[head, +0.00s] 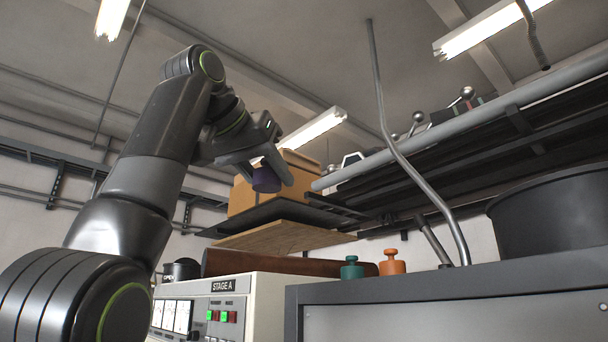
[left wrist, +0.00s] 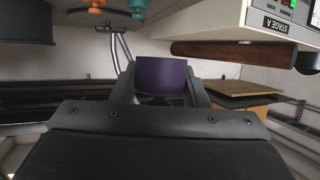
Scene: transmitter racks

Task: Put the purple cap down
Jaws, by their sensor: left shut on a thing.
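The purple cap (head: 266,180) is held between the fingers of my left gripper (head: 271,172), which is shut on it. In the head view the cap hangs in front of a cardboard box (head: 243,193), raised above the rack tops. In the left wrist view the purple cap (left wrist: 161,76) fills the space between the two fingers (left wrist: 162,88). My right gripper shows in neither view.
A wooden board (head: 285,238) lies below a dark shelf. The STAGE A cabinet (head: 255,290) and a grey cabinet (head: 450,295) stand in front. A teal knob-topped piece (head: 351,268), an orange one (head: 392,263) and a large black pot (head: 560,212) stand there. A bent pipe (head: 385,120) hangs nearby.

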